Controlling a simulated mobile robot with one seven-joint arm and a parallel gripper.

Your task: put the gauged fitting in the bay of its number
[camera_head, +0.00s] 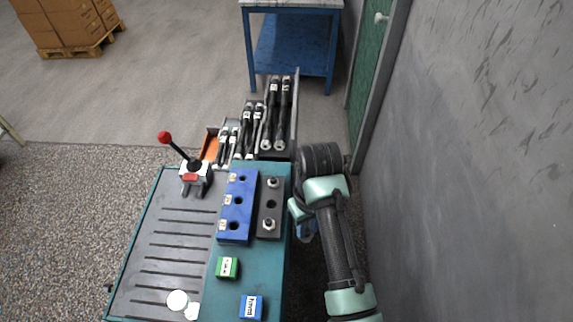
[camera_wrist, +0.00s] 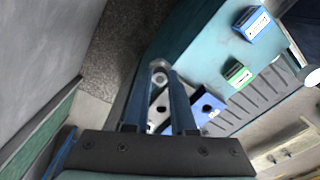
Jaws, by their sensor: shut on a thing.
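My gripper (camera_wrist: 160,76) is shut on a fitting (camera_wrist: 160,66), a pale metal hex piece between the blue fingertips in the wrist view. In the head view my gripper (camera_head: 303,226) is beside the right edge of the bench, mostly hidden by my arm, and the held fitting is not visible. The dark block (camera_head: 263,205) holds two fittings (camera_head: 268,225) (camera_head: 273,183), with an empty hole between them. The blue block (camera_head: 236,220) has three holes with small labels, too small to read. Labelled bays with dark hoses (camera_head: 272,120) stand behind the blocks.
A green box (camera_head: 227,268) and a blue box (camera_head: 251,307) stand on the near bench top. A red-knobbed lever (camera_head: 195,176) stands on the slotted tray (camera_head: 170,245) at left. A grey wall (camera_head: 470,160) closes off the right side. A blue table (camera_head: 290,45) stands behind.

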